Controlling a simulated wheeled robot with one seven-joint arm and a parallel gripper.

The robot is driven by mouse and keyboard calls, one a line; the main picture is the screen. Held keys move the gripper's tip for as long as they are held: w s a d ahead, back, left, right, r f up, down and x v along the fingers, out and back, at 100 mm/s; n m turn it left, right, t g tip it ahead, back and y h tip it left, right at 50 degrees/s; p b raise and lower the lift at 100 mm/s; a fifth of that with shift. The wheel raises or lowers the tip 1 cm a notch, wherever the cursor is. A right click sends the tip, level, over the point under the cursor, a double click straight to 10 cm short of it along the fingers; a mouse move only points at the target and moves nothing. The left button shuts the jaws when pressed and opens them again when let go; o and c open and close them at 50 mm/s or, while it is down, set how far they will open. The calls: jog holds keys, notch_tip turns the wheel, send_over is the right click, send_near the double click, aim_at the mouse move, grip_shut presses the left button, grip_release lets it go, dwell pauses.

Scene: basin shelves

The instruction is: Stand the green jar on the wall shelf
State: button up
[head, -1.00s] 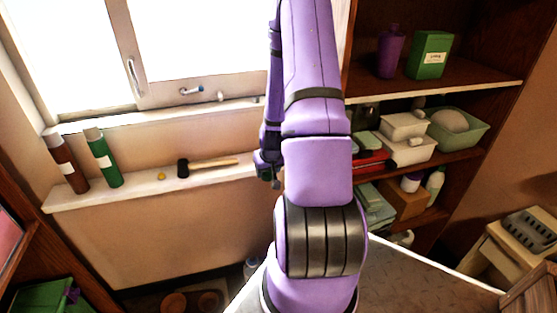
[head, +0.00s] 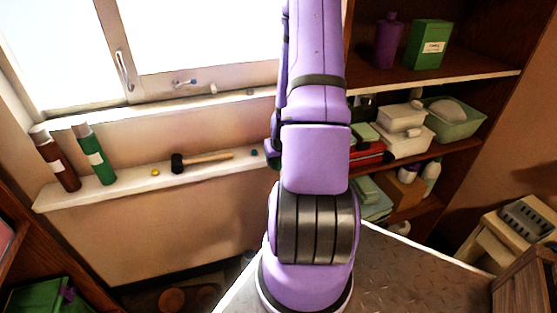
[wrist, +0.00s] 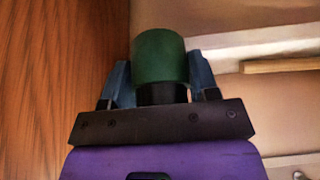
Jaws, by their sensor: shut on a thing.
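The green jar (wrist: 160,55) is a dark green cylinder with a black part below it in the wrist view. My gripper (wrist: 160,78) is shut on it, with one blue-grey finger on each side. In the head view my arm hides the jar and gripper. The wall shelf (head: 120,192) is a pale ledge on the wall below the window. In the wrist view a pale ledge (wrist: 225,65) with a wooden handle lies right of the jar; I cannot tell how far the jar is from it.
On the ledge stand a brown bottle (head: 58,162) and a green bottle (head: 96,155); a hammer (head: 205,158) and a small yellow thing (head: 155,172) lie there. A wooden bookcase (head: 475,82) with boxes stands right. Brown wood (wrist: 55,80) fills the wrist view's left side.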

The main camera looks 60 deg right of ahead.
jog(key=shift+w+d, duration=4.5)
jog(key=shift+d, duration=0.1)
jog(key=shift+f, duration=0.6)
jog(key=shift+f, duration=0.55)
jog(key=o, duration=1.2)
jog(key=shift+v, duration=3)
jog(key=shift+d, duration=0.1)
